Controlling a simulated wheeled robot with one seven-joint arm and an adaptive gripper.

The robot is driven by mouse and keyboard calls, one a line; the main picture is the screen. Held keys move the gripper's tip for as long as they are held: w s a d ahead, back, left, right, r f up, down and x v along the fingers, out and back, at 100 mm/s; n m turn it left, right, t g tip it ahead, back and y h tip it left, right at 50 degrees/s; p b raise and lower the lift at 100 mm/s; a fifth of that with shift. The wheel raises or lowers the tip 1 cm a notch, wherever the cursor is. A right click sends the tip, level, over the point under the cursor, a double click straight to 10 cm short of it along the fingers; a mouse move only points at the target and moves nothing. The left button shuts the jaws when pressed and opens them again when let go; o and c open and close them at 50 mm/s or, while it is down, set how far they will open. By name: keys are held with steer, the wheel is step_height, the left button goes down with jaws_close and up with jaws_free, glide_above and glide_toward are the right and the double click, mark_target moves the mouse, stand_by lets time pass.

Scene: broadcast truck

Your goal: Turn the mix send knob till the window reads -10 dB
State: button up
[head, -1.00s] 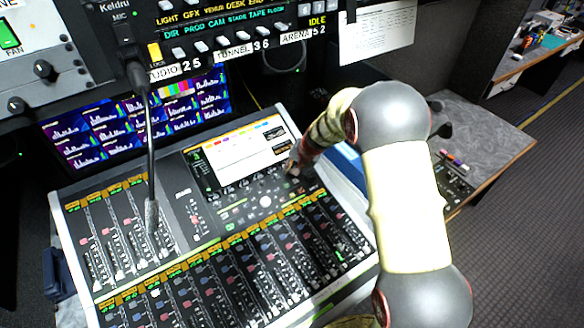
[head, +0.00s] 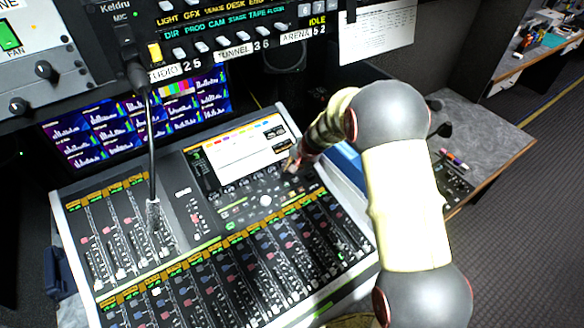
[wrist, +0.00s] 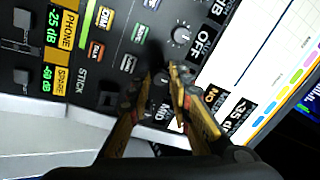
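The mixing console (head: 222,245) is in the middle of the head view. My gripper (head: 292,163) reaches down to the knob area just below the console's screen; the head view does not show its fingertips clearly. In the wrist view my gripper (wrist: 167,72) has its two yellow-and-dark fingers close together, around or just over a dark knob (wrist: 161,88) beside a partly covered label "MID". I cannot tell whether they touch it. Which knob that window belongs to is unclear, and I cannot read a mix send label.
Another knob (wrist: 181,37) with a window (wrist: 203,41) reading OFF is close to the fingertips. Lit buttons and a PHONE strip (wrist: 66,31) are at left. A gooseneck microphone (head: 152,205) stands over the console, and the button panel (head: 235,42) hangs above.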

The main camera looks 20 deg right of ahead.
steer(key=shift+o, duration=1.4)
steer(key=shift+r, duration=0.1)
steer(key=v, duration=1.1)
steer(key=shift+s+r, duration=0.2)
steer(key=shift+r, duration=0.15)
steer(key=shift+d, duration=0.1)
